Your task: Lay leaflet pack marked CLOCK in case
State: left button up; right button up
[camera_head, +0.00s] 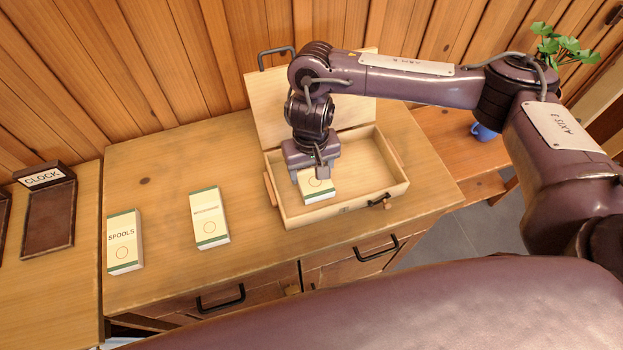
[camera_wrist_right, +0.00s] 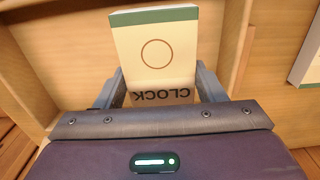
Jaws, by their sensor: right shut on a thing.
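The leaflet pack marked CLOCK (camera_head: 319,188) is cream with a green band and a circle. Its CLOCK lettering reads upside down in the right wrist view (camera_wrist_right: 157,50). My right gripper (camera_head: 315,178) is shut on this pack, with one finger on each side of it. The gripper and pack are inside the open wooden case (camera_head: 372,180), toward its left part. I cannot tell whether the pack touches the case floor. The case lid stands raised at the back. My left gripper is not in view.
A pack marked SPOOLS (camera_head: 124,241) and another pack (camera_head: 209,217), its lettering unreadable, lie on the bench left of the case. A dark tray labelled CLOCK (camera_head: 48,215) stands empty at the far left. The right part of the case is clear. A blue mug (camera_head: 484,131) stands at the right.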

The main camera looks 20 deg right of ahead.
aim_at(311, 180)
notch_tip(311, 180, down, 4)
jog(key=shift+b, duration=0.65)
jog(key=o, duration=1.1)
jog(key=shift+f, duration=0.1)
jog(key=shift+c, duration=0.2)
notch_tip(311, 180, up, 11)
jog(key=p, duration=0.2)
jog(key=shift+p, duration=0.35)
jog(key=shift+r, duration=0.65)
